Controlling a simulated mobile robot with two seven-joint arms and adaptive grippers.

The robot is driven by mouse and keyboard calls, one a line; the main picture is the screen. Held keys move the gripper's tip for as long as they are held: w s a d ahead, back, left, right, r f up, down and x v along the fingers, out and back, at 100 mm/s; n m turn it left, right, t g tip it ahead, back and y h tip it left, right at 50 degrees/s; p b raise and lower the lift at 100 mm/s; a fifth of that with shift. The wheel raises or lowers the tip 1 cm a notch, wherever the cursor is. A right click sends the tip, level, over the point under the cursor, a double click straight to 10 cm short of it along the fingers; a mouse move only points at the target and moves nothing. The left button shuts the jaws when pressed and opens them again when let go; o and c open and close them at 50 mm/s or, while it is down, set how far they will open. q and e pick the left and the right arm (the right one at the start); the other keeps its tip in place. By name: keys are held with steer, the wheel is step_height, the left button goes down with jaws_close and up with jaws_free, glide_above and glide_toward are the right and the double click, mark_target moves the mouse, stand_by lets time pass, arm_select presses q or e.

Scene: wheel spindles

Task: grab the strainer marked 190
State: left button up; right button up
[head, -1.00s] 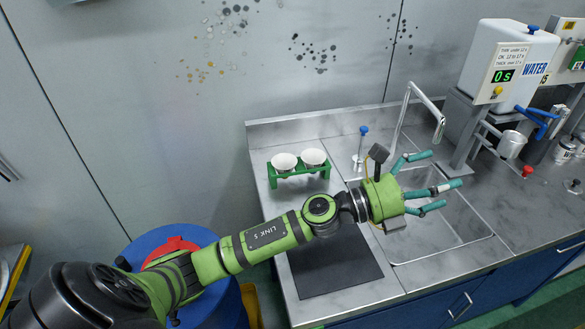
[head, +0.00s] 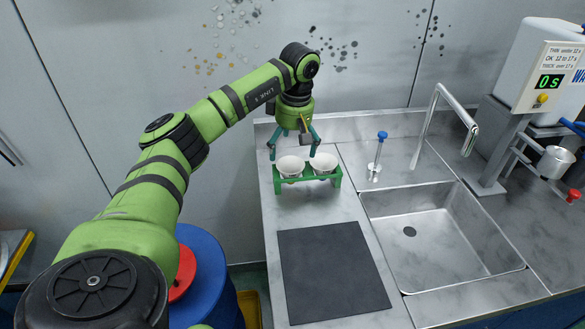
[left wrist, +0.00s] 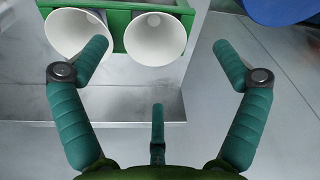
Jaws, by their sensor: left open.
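Two white cup-shaped strainers sit side by side in a green stand (head: 307,186) at the back left of the counter. These are the left strainer (head: 291,168) and the right strainer (head: 324,165). No 190 mark can be read on either one. In the left wrist view, the two white strainers (left wrist: 80,38) (left wrist: 154,38) and the green stand (left wrist: 119,20) show at the top. My left gripper (head: 294,150) is open and empty, just above and behind the stand, pointing down. Its teal fingers (left wrist: 160,60) spread below the strainers in the wrist view. My right gripper is not in view.
A dark mat (head: 332,272) lies in front of the stand. To the right are a blue-topped dispenser (head: 377,158), a tap (head: 437,120), an empty sink (head: 440,240) and a water unit (head: 540,75). The wall stands close behind my gripper.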

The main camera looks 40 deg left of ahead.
mark_target(291, 161)
arm_select(q)
steer(key=f+p, duration=0.1)
steer(key=f, duration=0.3)
steer(key=shift+w+a+f+p, duration=0.15)
steer(key=shift+w+f+p, duration=0.05)
steer(key=shift+f+p, duration=0.15)
steer(key=shift+f, duration=0.35)
steer(key=shift+c, duration=0.4)
steer(key=c, duration=0.8)
